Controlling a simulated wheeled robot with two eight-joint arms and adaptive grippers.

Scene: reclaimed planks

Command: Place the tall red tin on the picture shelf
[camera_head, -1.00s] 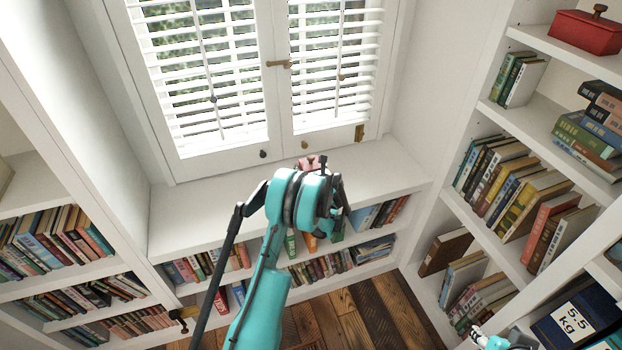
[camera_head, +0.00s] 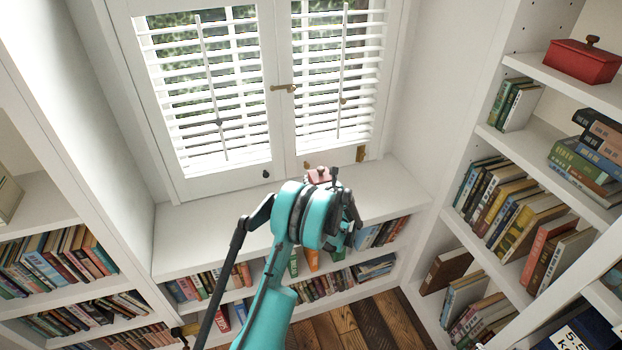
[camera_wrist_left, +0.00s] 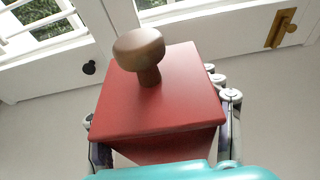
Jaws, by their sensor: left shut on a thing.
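A red tin (camera_wrist_left: 160,95) with a rounded brown knob on its lid fills the middle of the left wrist view. My left gripper (camera_wrist_left: 160,128) is shut on it, with fingers along both sides. In the head view the tin (camera_head: 318,177) shows only in part behind my left gripper (camera_head: 328,190), over the white ledge (camera_head: 215,225) below the window. I cannot tell whether the tin touches the ledge. No shelf is clearly marked as the picture shelf. My right gripper is not in view.
Another red box (camera_head: 582,62) with a knob sits on the upper right shelf. Bookcases with books (camera_head: 505,205) stand left and right. The shuttered window (camera_head: 265,85) rises behind the ledge. The ledge is bare left of my arm.

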